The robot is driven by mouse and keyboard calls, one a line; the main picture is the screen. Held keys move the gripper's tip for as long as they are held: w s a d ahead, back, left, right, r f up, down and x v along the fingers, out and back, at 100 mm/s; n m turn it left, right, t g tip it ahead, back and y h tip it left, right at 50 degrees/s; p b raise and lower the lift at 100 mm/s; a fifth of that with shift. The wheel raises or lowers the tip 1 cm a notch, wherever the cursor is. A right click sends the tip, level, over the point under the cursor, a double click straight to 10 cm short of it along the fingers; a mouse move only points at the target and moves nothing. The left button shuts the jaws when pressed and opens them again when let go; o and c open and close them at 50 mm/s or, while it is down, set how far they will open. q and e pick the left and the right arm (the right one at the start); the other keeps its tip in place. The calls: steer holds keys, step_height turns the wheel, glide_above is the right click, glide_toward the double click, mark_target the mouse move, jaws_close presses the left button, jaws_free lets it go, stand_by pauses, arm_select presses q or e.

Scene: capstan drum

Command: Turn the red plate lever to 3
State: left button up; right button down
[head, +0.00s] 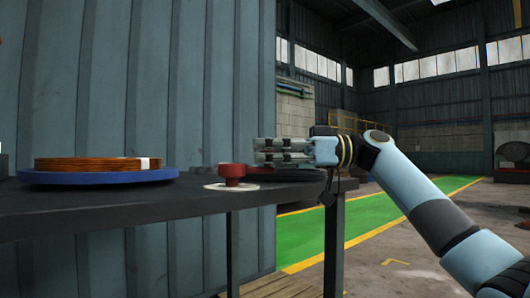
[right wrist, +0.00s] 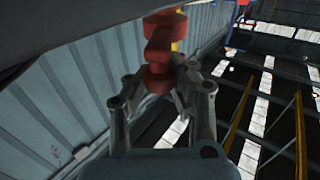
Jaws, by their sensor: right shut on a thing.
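A red knob-shaped part (head: 232,172) stands on a pale round plate (head: 214,187) at the right end of the dark table. Any marks on the plate are too small to read. In the head view my right gripper (head: 262,151) lies level, just right of and slightly above that part. In the right wrist view a red lever (right wrist: 160,50) with rounded ends shows, and its lower end sits between the fingers of my right gripper (right wrist: 160,84). The gripper is shut on it. Whether this is the same red part as in the head view I cannot tell. My left gripper is out of view.
A blue disc (head: 90,177) carrying a copper-coloured coil (head: 95,164) stands on the left of the dark table (head: 120,205). A dark reddish flat disc (head: 205,170) lies behind the red part. A grey corrugated wall (head: 140,80) rises behind. Open floor with a green lane (head: 330,232) lies to the right.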

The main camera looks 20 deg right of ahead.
steer(key=c, duration=1.6)
jaws_free()
steer(key=shift+d, duration=0.15)
steer(key=o, duration=0.5)
steer(key=shift+d, duration=0.25)
steer(key=shift+a, duration=0.15)
steer(key=v, duration=1.2)
